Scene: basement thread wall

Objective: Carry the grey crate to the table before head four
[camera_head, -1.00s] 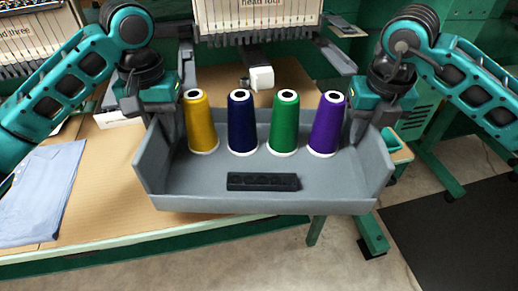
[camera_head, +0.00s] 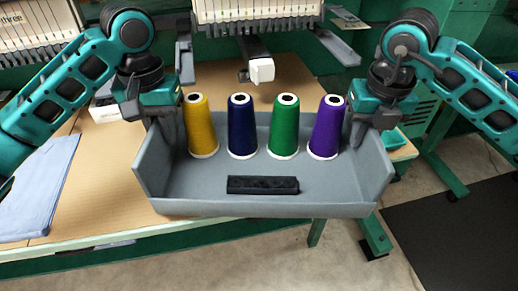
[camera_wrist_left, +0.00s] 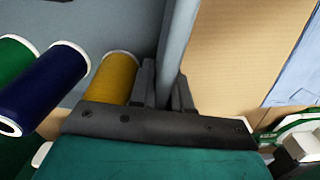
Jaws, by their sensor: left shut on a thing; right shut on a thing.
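The grey crate (camera_head: 250,207) hangs level in the middle of the head view, with its front overlapping the table's front edge. It holds a yellow cone (camera_head: 200,127), a blue cone (camera_head: 241,127), a green cone (camera_head: 284,127) and a purple cone (camera_head: 327,127), all upright in a row, and a black block (camera_head: 262,185) lying flat. My left gripper (camera_head: 172,128) is shut on the left wall; the left wrist view shows this wall (camera_wrist_left: 182,45) between the fingers. My right gripper (camera_head: 354,130) is shut on the right wall. The table (camera_head: 105,190) lies behind and below.
An embroidery head (camera_head: 255,15) with a white part (camera_head: 261,70) stands behind the crate. A folded blue cloth (camera_head: 35,190) lies on the table at the left. A green machine stand (camera_head: 440,120) and a dark floor mat (camera_head: 450,230) are at the right.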

